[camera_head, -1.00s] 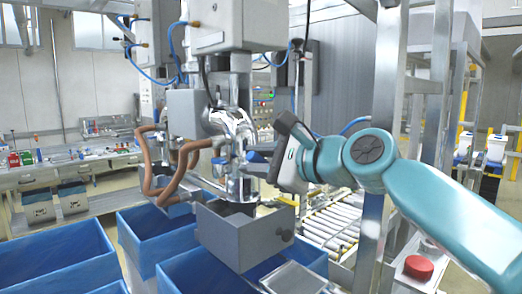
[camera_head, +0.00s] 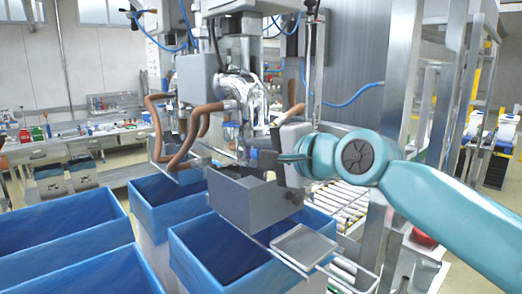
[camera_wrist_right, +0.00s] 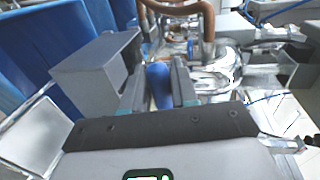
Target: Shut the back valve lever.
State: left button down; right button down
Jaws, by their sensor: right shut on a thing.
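The blue valve lever (camera_wrist_right: 158,85) shows in the right wrist view between the two fingers of my right gripper (camera_wrist_right: 158,92). The gripper is shut on it. In the head view my right gripper (camera_head: 268,160) reaches in from the right, beside the chrome valve body (camera_head: 243,90) and just above the grey box under it. Only a small blue bit of the lever (camera_head: 253,155) shows there; the gripper hides the rest. The chrome valve body also shows in the right wrist view (camera_wrist_right: 220,70). My left gripper is in neither view.
The grey metal box (camera_head: 240,205) hangs under the valve, close to the gripper. Brown hoses (camera_head: 185,150) loop at its left. Blue bins (camera_head: 205,250) stand below. A metal post (camera_head: 385,200) and a roller conveyor (camera_head: 340,200) are to the right.

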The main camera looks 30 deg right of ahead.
jog(key=shift+f, duration=0.2)
jog(key=c, duration=1)
grip_release()
jog(key=b+v, duration=0.1)
jog(key=v, duration=1.5)
jog(key=shift+s+r+b, duration=0.1)
jog(key=shift+s+b, duration=0.15)
jog(key=shift+b, duration=0.15)
jog(key=shift+w, duration=0.1)
